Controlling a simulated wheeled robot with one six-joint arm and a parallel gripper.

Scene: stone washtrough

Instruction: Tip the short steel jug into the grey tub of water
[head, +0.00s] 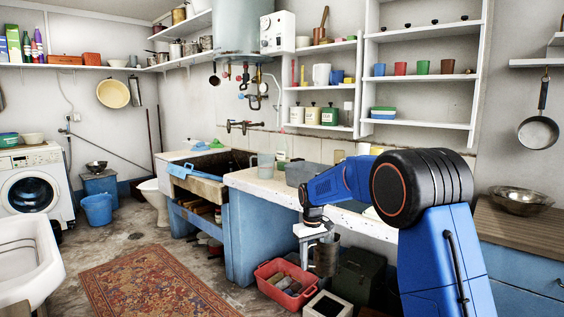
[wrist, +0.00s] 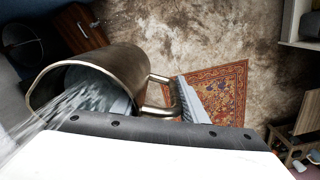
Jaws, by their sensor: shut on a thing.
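My gripper (head: 316,232) is shut on the handle of the short steel jug (head: 326,256), in front of the counter and below its top edge. In the wrist view the jug (wrist: 140,70) lies slanted across the picture, mouth to the left. Its handle meets the ridged grey finger of my gripper (wrist: 192,100). Pale streaks like running water leave the mouth toward the lower left; where they land is out of view. The grey tub (head: 297,174) stands on the counter, partly hidden by my arm. Its water cannot be seen.
A clear jug (head: 265,164) stands on the counter (head: 262,184) left of the tub. The stone trough (head: 200,188) is further left. A red crate (head: 284,287), a white box (head: 327,305) and a dark green box (head: 359,279) stand on the floor below. A patterned rug (head: 150,283) lies left.

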